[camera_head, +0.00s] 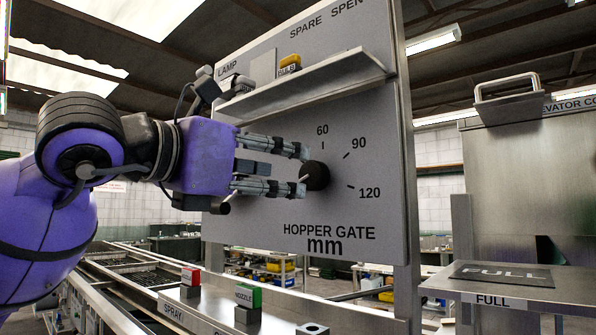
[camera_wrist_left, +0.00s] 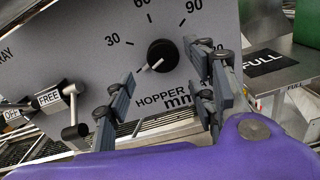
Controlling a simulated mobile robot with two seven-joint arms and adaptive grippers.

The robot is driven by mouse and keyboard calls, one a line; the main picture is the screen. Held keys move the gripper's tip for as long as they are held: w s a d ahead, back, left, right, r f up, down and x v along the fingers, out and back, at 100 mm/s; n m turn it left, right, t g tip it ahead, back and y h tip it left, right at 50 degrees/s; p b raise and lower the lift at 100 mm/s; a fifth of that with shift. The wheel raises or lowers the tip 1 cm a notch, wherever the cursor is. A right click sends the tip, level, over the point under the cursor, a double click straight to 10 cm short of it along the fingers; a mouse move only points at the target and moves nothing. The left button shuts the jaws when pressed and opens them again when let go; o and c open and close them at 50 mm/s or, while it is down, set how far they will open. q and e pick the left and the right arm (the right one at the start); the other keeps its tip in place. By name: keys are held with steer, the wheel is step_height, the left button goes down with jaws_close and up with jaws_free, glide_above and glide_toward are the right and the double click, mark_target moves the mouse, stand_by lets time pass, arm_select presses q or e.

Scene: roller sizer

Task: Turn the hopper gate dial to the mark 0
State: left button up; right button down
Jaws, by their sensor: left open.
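The hopper gate dial is a round black knob (camera_head: 316,176) on an upright grey panel (camera_head: 370,130). It also shows in the left wrist view (camera_wrist_left: 162,53), where its pale pointer slants to the lower left, below the 30 mark. The marks 30, 60, 90 and part of 120 show there; I cannot see the 0 mark. My left gripper (camera_head: 302,169) is open in front of the panel, with its fingers reaching toward the knob. In the left wrist view its fingers (camera_wrist_left: 170,78) stand apart on either side of the dial, below it. I cannot tell whether they touch it.
A shelf (camera_head: 310,85) juts from the panel above the gripper, holding a yellow bulb box (camera_head: 289,64). Levers (camera_wrist_left: 72,105) near a FREE label stand left of the dial. Below are red (camera_head: 190,276) and green (camera_head: 247,296) blocks. A FULL plate (camera_head: 505,274) lies at right.

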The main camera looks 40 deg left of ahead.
mark_target(306, 174)
arm_select(q)
steer(key=w, duration=0.6)
steer(key=shift+d, duration=0.25)
arm_select(e)
steer(key=shift+w+a+r, duration=0.2)
steer(key=shift+w+r, duration=0.15)
arm_select(q)
steer(key=shift+s, duration=0.1)
steer(key=c, duration=1.1)
steer(key=shift+r+m, duration=0.15)
steer(key=shift+m, duration=0.15)
arm_select(e)
steer(key=shift+s+d+f, duration=0.2)
steer(key=shift+s+f, duration=0.1)
steer(key=shift+f, duration=0.1)
steer(key=shift+w, duration=0.1)
arm_select(q)
steer(key=o, duration=1.1)
steer(key=shift+a, duration=0.1)
arm_select(e)
steer(key=shift+w+a+r, duration=0.1)
steer(key=shift+w+r, duration=0.05)
